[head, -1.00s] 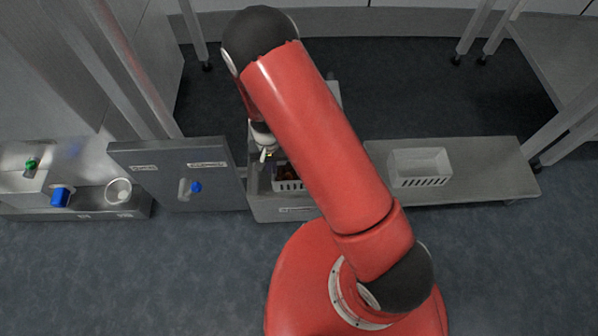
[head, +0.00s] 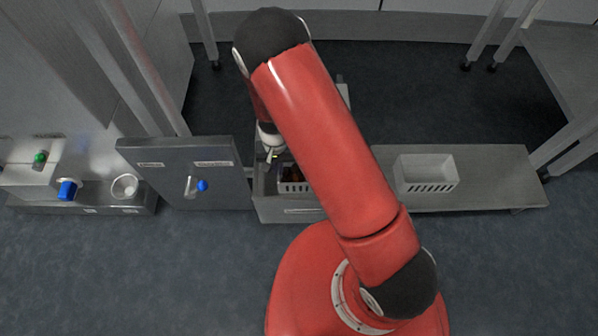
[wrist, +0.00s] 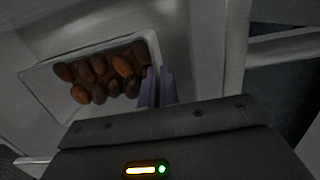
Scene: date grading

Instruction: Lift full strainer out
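The strainer (wrist: 42,78) is a white basket holding several brown dates (wrist: 100,75) in the wrist view. In the head view its slotted front (head: 293,187) shows inside a grey metal basin (head: 285,211), partly hidden behind my arm. My gripper (wrist: 158,72) has its two purple fingers close together at the strainer's right wall, one on the inner side and one on the outer side. They look shut on that wall. I cannot tell whether the strainer is clear of the basin floor.
An empty white slotted basket (head: 427,174) stands on the low metal bench (head: 490,180) to the right. A grey panel with a blue knob (head: 202,185) is left of the basin. Farther left is a low unit with a blue cap (head: 67,190) and a white cup (head: 125,187).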

